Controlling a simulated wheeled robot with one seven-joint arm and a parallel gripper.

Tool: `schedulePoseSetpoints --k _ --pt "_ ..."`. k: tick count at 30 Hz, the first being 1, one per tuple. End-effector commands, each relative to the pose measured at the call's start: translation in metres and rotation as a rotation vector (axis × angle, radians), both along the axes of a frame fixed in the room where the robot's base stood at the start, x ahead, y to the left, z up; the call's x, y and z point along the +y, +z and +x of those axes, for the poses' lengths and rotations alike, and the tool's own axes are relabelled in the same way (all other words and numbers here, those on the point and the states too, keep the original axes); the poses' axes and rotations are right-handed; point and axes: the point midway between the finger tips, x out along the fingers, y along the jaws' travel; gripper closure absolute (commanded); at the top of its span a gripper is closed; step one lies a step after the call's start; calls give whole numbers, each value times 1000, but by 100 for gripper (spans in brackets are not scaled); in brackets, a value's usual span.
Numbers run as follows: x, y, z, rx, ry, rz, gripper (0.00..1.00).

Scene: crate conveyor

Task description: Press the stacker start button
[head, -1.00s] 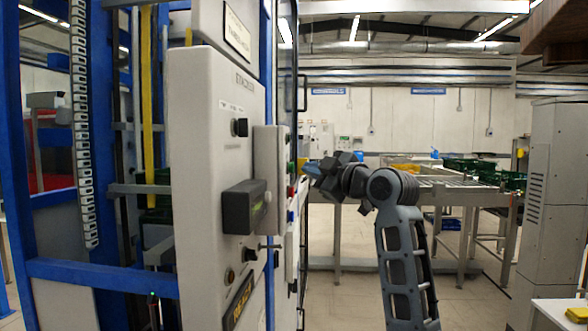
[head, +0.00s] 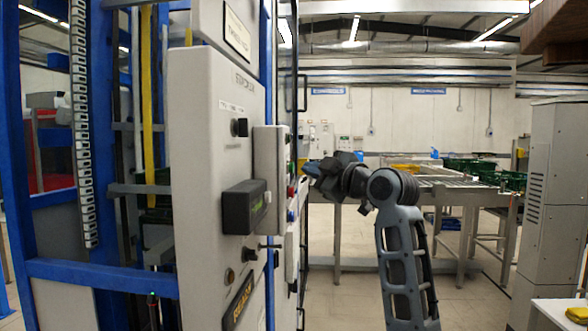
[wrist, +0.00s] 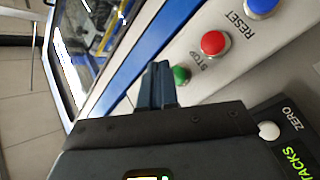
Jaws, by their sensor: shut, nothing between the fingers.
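The green button (wrist: 181,75) is on the stacker's pale side panel, partly covered by my fingers; its label is hidden, so I cannot read whether it says start. My gripper (wrist: 158,68) is shut and empty, with its fingertips just left of the green button in the wrist view. I cannot tell whether they touch the panel. In the head view my gripper (head: 308,169) is close to the button side of the stacker cabinet (head: 212,150).
A red STOP button (wrist: 214,43) and a blue RESET button (wrist: 260,6) sit beside the green one. A white knob (wrist: 268,131) marked ZERO is at lower right. A roller conveyor (head: 455,182) stands behind my arm; a grey cabinet (head: 555,190) is at right.

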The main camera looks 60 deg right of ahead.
Motion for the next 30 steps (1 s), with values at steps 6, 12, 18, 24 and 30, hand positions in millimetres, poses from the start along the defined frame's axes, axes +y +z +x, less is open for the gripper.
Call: schedulePoseSetpoints --k 6,12,18,24,30 --pt "0 0 0 0 0 0 100" --pt "0 0 1 0 0 0 100" --pt "3 0 6 -1 1 0 100" --pt "3 0 8 0 0 0 100" --pt "3 0 8 0 0 0 100"
